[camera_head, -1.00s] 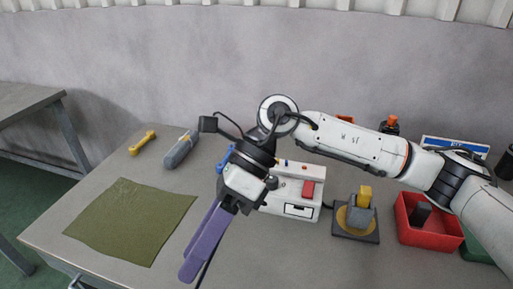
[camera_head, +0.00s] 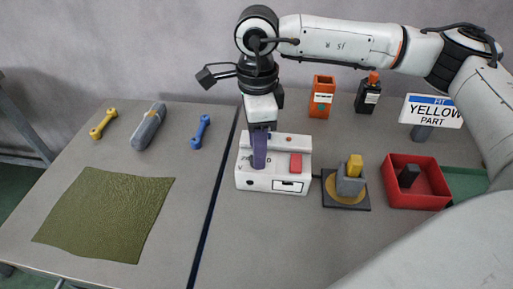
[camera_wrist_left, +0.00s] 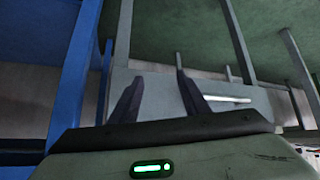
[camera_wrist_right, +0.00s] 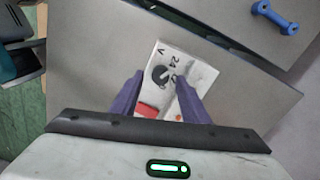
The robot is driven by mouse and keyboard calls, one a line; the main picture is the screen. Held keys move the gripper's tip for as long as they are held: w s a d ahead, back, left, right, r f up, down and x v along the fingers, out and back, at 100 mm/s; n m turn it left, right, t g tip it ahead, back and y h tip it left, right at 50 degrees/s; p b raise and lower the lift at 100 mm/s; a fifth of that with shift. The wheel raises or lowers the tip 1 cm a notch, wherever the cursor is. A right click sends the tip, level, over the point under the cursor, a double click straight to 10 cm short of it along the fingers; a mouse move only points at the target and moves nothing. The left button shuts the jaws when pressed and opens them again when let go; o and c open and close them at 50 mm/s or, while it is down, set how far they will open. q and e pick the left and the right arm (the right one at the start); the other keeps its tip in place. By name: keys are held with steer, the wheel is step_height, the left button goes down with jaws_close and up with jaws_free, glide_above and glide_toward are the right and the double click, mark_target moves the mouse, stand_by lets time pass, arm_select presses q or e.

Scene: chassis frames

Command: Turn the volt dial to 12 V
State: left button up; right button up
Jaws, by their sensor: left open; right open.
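The white volt box (camera_head: 262,181) stands on the bench. In the right wrist view, the white box's face (camera_wrist_right: 195,72) shows a dark round volt dial (camera_wrist_right: 160,75) with "24" and "V" printed near it. I cannot tell the dial's exact setting. My right gripper (camera_head: 259,165) points down over the left part of the box; its purple fingers hide the dial in the head view. In the right wrist view, the right gripper (camera_wrist_right: 158,84) is open, its fingers apart on either side of the dial. Contact cannot be told. My left gripper (camera_wrist_left: 157,78) is open and empty, away from the bench top.
A red button (camera_head: 295,163) is on the box's right. Right of it are a grey-yellow block on a pad (camera_head: 346,197) and a red bin (camera_head: 416,199). An orange container (camera_head: 322,97) stands behind. Blue (camera_head: 200,132) and yellow (camera_head: 103,124) tools and a green cloth (camera_head: 105,213) lie left.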

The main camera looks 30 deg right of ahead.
steer(key=shift+f, duration=0.95)
steer(key=shift+c, duration=0.3)
jaws_close()
